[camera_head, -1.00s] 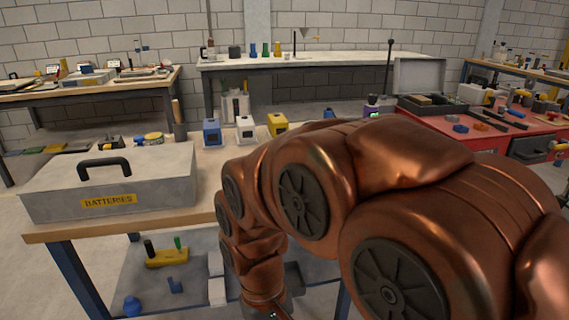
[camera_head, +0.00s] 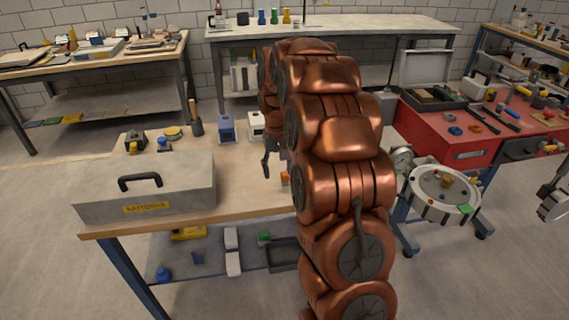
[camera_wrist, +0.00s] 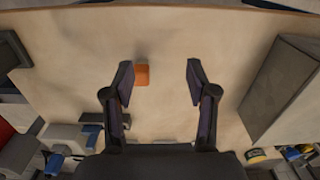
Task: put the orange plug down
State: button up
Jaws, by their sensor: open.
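The orange plug (camera_wrist: 141,75) appears as a small orange block on the light wooden tabletop in the wrist view. It shows between my fingers in the picture, close to the left fingertip; I cannot tell whether it touches it. My gripper (camera_wrist: 158,80) is open, with a wide gap between its dark fingers and nothing clamped. In the head view a bit of the orange plug (camera_head: 285,178) shows beside my arm, which hides much of that part of the table. One dark finger shows left of the arm there.
The grey batteries case (camera_head: 145,190) stands on the left of the workbench (camera_head: 240,190). A blue box (camera_head: 227,130) and a white box (camera_head: 256,125) stand at the bench's back. A red bench (camera_head: 450,150) and a round wheeled stand (camera_head: 438,205) are at right. Tabletop around the plug is clear.

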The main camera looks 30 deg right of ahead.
aim_at(285, 173)
jog(key=shift+m, duration=0.3)
jog(key=w+d, duration=0.1)
jog(key=d+r+p, duration=0.1)
jog(key=w+d+p, duration=0.1)
jog(key=d, duration=0.1)
jog(key=shift+w+r, duration=0.25)
jog(key=shift+w, duration=0.1)
jog(key=shift+w+d+f, duration=0.1)
jog(key=shift+d+f, duration=0.05)
jog(key=shift+d, duration=0.05)
jog(key=shift+f+p, duration=1.3)
jog(key=shift+f, duration=2.5)
grip_shut()
